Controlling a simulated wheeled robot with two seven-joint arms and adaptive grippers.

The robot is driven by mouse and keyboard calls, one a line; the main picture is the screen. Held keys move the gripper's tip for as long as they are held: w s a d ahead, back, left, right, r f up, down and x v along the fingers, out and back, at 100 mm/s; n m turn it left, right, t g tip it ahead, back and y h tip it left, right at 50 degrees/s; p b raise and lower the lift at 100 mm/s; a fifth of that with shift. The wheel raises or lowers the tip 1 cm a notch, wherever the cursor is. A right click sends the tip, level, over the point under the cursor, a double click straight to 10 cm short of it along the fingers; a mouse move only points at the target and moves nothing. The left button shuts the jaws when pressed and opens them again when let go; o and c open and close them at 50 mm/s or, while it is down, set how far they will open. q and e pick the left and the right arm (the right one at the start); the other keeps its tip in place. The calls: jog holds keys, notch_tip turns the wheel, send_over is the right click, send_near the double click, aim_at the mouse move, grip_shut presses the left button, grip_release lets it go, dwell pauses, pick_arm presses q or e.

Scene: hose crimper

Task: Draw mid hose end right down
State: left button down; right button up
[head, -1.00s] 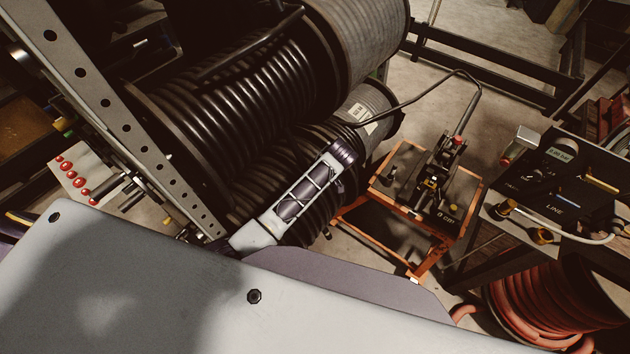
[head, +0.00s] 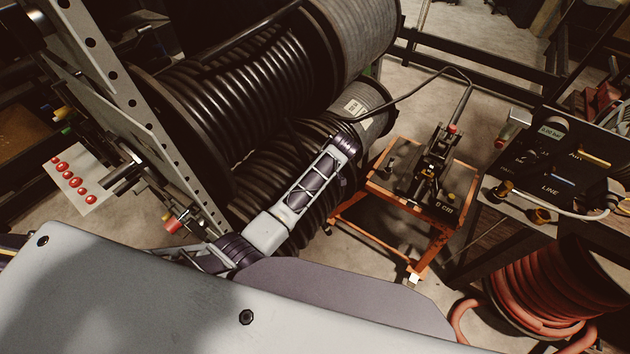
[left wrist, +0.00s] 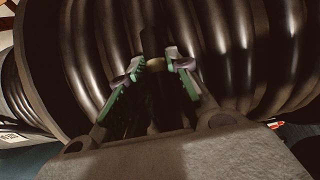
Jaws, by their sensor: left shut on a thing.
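In the left wrist view my left gripper (left wrist: 158,64) is shut on a dark hose end with a brass-coloured spot (left wrist: 154,69), between its green-padded fingers. Behind it are the glossy black coils of a hose reel (left wrist: 235,50). In the head view an upper reel (head: 250,80) and a lower reel (head: 275,165) carry black hose. My grey arm lies across the lower reel and hides part of it. The gripper's fingers cannot be made out in the head view. My right gripper is not in view.
An orange-framed cart (head: 345,222) with a tool and a "0 cm" display stands right of the reels; a black hose arcs to it. A control box (head: 550,160) and a red hose coil (head: 550,290) are further right. A perforated steel post (head: 125,110) stands left.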

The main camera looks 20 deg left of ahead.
pick_arm(q)
jog(key=shift+s+d+f, duration=0.15)
jog(key=shift+s+f, duration=0.05)
jog(key=shift+f, duration=0.1)
jog(key=c, duration=1.3)
grip_release()
jog(key=shift+w, duration=0.1)
jog(key=shift+r, duration=0.25)
jog(key=shift+d+r, duration=0.1)
jog(key=shift+r, duration=0.1)
jog(key=w+v, duration=0.1)
jog(key=v, duration=0.5)
jog(key=shift+s+d+r, duration=0.2)
jog(key=shift+s+r, duration=0.15)
jog(key=shift+s, duration=0.2)
